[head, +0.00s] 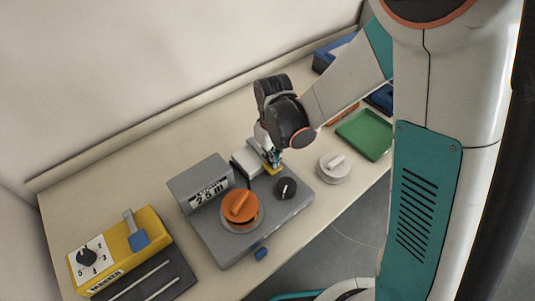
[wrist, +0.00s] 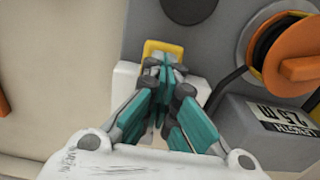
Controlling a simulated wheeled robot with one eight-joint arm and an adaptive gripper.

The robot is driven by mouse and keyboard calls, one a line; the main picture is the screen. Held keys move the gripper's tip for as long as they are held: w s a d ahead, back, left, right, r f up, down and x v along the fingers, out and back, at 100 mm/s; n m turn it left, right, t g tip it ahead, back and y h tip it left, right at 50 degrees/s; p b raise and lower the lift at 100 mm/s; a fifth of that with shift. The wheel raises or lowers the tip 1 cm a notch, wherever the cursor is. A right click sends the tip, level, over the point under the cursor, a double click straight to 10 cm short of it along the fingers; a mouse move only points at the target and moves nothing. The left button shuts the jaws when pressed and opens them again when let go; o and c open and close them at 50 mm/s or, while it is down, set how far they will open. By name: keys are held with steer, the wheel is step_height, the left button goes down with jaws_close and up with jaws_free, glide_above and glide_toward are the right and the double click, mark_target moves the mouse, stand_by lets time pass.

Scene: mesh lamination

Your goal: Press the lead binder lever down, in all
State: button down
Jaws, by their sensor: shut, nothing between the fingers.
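A yellow piece beside a white block, which looks like the lead binder lever (head: 271,170), is on the grey machine at its back edge. It also shows in the wrist view (wrist: 151,47), with a grey inner part. The white block (head: 246,161) is next to it. My gripper (head: 274,158) points down onto the yellow piece. In the wrist view its teal fingers (wrist: 168,72) are closed together with nothing between them, and the tips overlap the yellow piece. The fingers hide part of it, and I cannot tell whether they touch it or how far down it is.
The grey machine carries a length display (head: 208,193), an orange knob (head: 240,205) and a dark knob (head: 285,188). A yellow dial box (head: 115,245) stands at left. A white round knob (head: 334,168) and green tray (head: 364,134) lie right. Bench behind the machine is clear.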

steer(key=shift+r, duration=0.15)
step_height(320, 180, up, 9)
steer(key=p, duration=0.6)
steer(key=shift+r, duration=0.15)
stand_by(0.4)
stand_by(0.6)
steer(key=d+r+m+t+p, duration=0.1)
steer(key=d+r+m+p, duration=0.15)
steer(key=d+r, duration=0.2)
steer(key=s+d+r+m+t+b, duration=0.2)
steer(key=s+d+r+t+b, duration=0.1)
steer(key=s+d+r+b, duration=0.1)
steer(key=s+d+r+m+t+b, duration=0.2)
steer(key=s+d+r+t+b, duration=0.1)
steer(key=s, duration=0.6)
steer(key=d+r+b, duration=0.1)
steer(key=d, duration=0.1)
steer(key=shift+d, duration=0.35)
stand_by(0.5)
